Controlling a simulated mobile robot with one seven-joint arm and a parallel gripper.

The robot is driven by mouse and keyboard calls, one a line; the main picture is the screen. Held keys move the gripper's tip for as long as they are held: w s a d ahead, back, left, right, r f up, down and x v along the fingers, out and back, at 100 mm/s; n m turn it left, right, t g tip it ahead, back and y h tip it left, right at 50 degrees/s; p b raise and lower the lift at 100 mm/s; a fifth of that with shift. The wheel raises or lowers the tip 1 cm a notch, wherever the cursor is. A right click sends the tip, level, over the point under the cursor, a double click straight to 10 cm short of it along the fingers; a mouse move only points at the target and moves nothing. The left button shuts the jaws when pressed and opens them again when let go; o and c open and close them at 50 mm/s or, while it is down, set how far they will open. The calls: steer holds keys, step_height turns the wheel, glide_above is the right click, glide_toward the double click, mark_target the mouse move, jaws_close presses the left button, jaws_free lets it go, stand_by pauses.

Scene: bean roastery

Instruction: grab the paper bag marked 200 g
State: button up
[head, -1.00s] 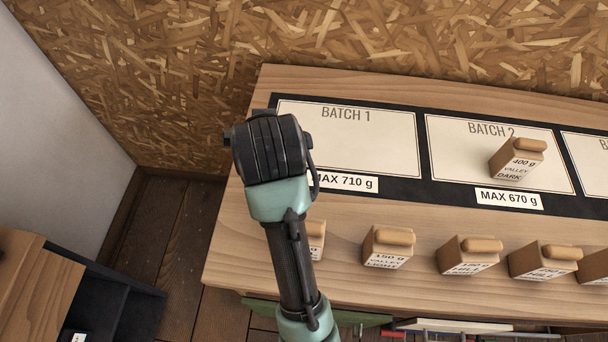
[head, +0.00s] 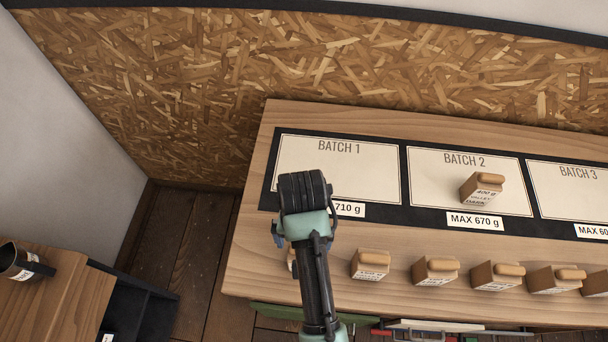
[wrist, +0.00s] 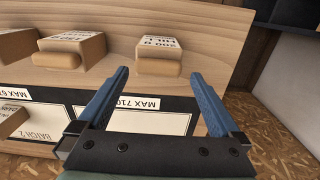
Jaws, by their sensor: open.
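The paper bag marked 200 g (wrist: 158,52) stands on the wooden table near its front edge. Its label reads upside down in the wrist view. In the head view only a sliver of this bag (head: 291,260) shows beside my arm, which hides the rest. My gripper (wrist: 158,76) is open and empty, its blue fingers apart and pointing towards the bag. The bag lies beyond the fingertips, roughly between their lines. In the head view my gripper's fingers are mostly hidden by the wrist.
A neighbouring bag (head: 370,265) stands to the right, with several more in a row along the front edge. A 400 g bag (head: 481,188) stands on the Batch 2 panel (head: 430,190). The Batch 1 panel (head: 330,160) holds no bag.

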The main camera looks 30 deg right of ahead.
steer(key=shift+s+f+p, duration=0.15)
steer(key=shift+f+p, duration=0.65)
steer(key=shift+f, duration=3.45)
steer(key=shift+d, duration=0.1)
steer(key=c, duration=1.3)
steer(key=shift+r, duration=0.15)
